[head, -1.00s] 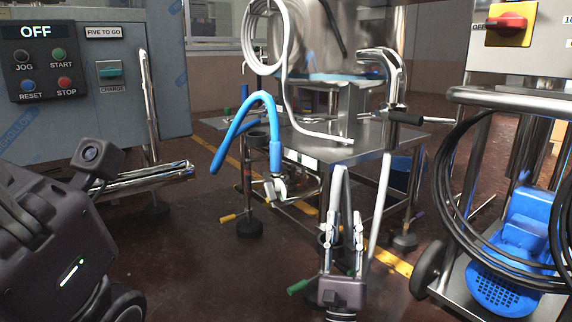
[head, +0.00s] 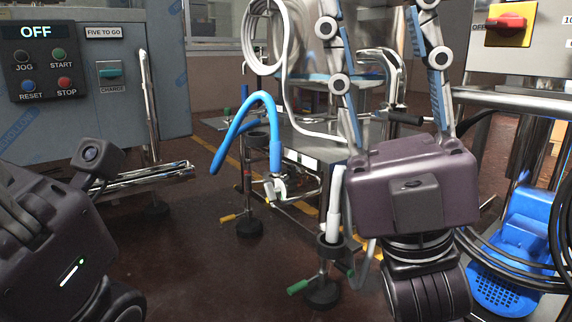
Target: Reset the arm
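My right gripper (head: 374,14) is large and close in the head view, right of centre. Its fingers point up and stand well apart, with only background between them. Their upper ends reach the top edge of the picture. My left gripper (head: 62,240) is at the lower left. Its dark body, small camera and lit white strip show, but its fingertips do not, so I cannot tell whether it is open.
A grey cabinet with an OFF display (head: 36,31) stands at the left. A steel machine with a blue hose (head: 247,112) is behind the centre. A trolley with a blue motor (head: 520,240) and black cables is at the right.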

